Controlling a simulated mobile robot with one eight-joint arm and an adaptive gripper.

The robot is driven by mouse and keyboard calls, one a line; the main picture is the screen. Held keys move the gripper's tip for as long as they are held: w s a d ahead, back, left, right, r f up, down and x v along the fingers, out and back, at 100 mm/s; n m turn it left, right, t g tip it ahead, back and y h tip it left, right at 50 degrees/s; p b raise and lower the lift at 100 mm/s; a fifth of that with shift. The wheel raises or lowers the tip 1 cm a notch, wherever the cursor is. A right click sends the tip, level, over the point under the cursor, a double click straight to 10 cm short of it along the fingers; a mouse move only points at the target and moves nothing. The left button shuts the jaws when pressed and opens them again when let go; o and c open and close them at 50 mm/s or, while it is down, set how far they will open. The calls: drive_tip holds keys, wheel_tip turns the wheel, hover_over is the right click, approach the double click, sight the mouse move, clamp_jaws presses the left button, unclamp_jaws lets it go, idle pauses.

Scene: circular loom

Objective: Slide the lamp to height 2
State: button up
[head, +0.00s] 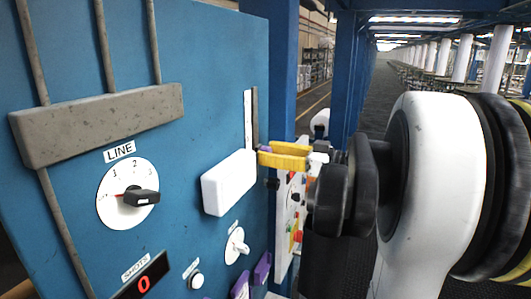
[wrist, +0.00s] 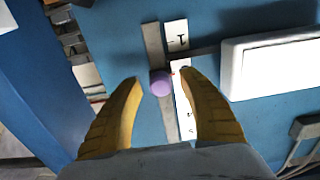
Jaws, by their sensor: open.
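The lamp is a white box (head: 229,183) on the blue panel, and it also shows at the right of the wrist view (wrist: 270,66). A dark bar joins it to a grey vertical rail (wrist: 153,45) with a round purple knob (wrist: 159,84). Beside the rail is a white scale strip (wrist: 177,33) with a "1" near its upper end in the wrist view; its other marks are too small to read surely. A small red pointer shows beside the knob. My gripper (wrist: 161,76) is open, its yellow fingers on either side of the knob with visible gaps. The gripper in the head view (head: 282,156) is beside the rail.
A LINE dial (head: 128,195), a grey block (head: 98,124) with rods, a SHOTS display (head: 143,284) and a small white knob (head: 238,246) are on the panel. A blue post (head: 282,70) stands beyond the panel edge. The aisle (head: 390,95) behind looks clear.

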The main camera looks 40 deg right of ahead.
drive_tip(key=v, duration=1.1)
drive_tip(key=shift+o, duration=0.4)
drive_tip(key=shift+w, duration=0.1)
idle(1.3)
